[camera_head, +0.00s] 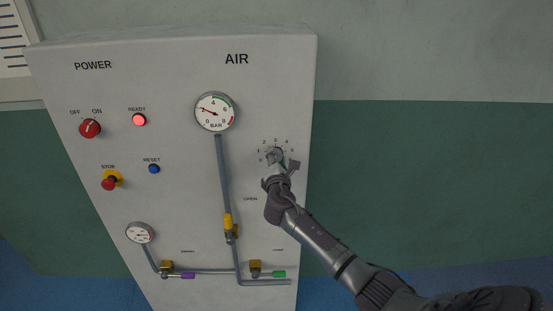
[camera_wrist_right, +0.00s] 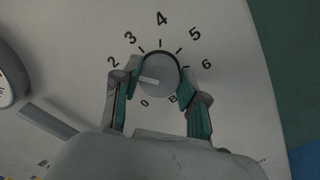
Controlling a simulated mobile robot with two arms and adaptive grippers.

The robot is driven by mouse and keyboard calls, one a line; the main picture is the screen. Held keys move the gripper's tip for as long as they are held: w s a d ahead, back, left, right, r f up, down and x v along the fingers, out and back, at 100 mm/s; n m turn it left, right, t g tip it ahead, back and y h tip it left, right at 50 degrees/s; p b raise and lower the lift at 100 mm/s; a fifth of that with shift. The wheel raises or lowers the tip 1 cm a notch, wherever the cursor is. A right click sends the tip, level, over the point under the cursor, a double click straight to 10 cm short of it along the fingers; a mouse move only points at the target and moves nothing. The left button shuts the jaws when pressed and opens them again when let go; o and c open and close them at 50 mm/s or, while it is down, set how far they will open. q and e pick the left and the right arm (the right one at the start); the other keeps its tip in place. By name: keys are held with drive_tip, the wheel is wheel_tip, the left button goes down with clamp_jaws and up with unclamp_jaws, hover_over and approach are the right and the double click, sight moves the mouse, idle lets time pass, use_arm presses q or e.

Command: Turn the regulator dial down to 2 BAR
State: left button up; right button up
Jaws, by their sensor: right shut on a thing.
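The regulator dial (camera_wrist_right: 158,75) is a round grey knob with a white pointer line, on the panel under a printed scale. In the right wrist view the pointer lies to the left, roughly toward the 2; a finger hides the scale marks there. My right gripper (camera_wrist_right: 158,88) is shut on the dial, one finger on each side. In the head view my right gripper (camera_head: 275,164) covers much of the dial. My left gripper is not in view.
The panel (camera_head: 180,75) also bears a red POWER switch (camera_head: 90,128), a lit READY lamp (camera_head: 139,120), a STOP button (camera_head: 109,184), a blue RESET button (camera_head: 154,169) and a small gauge (camera_head: 140,233). Pipes with valves run below. The wall at right is clear.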

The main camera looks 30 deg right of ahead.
drive_tip(key=shift+n, duration=0.6)
drive_tip(key=shift+f, duration=0.1)
drive_tip(key=o, duration=1.1)
drive_tip(key=shift+o, duration=0.2)
drive_tip(key=v, duration=1.2)
